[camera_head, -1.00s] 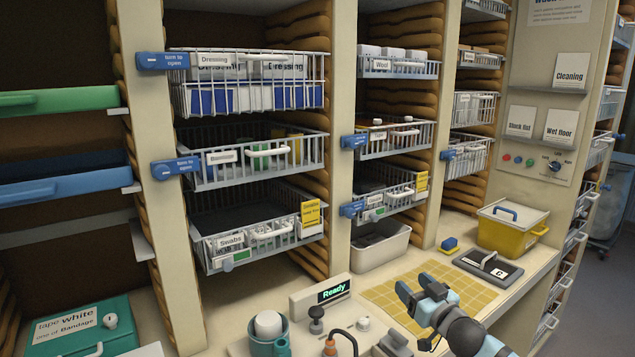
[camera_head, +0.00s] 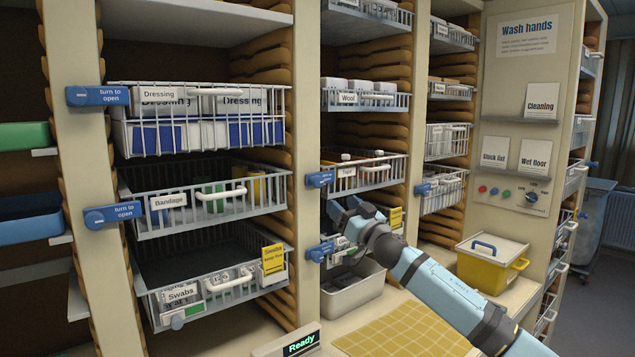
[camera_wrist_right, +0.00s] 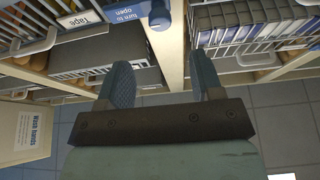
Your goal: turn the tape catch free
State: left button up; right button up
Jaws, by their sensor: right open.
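The tape catch (camera_head: 320,179) is a blue lever marked "turn to open" on the cream post, lying roughly level, its right end by the corner of the wire Tape basket (camera_head: 375,175). In the right wrist view the catch (camera_wrist_right: 128,13) and its round end show at the top, beside the Tape label. My right gripper (camera_head: 341,214) is just below the catch in the head view. Its fingers (camera_wrist_right: 163,78) are apart with nothing between them, and the catch appears beyond their tips, not touching. My left gripper is not in view.
A second blue catch (camera_head: 320,251) sits lower on the same post, close to my right gripper. The Bandage basket (camera_head: 205,207) and Swabs basket (camera_head: 215,290) stand left of the post.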

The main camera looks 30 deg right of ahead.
aim_at(320, 184)
jog(key=p+x, duration=0.2)
jog(key=x, duration=0.7)
jog(key=shift+w, duration=0.35)
jog(key=shift+w+a+r, duration=0.1)
jog(key=shift+w, duration=0.35)
grip_shut()
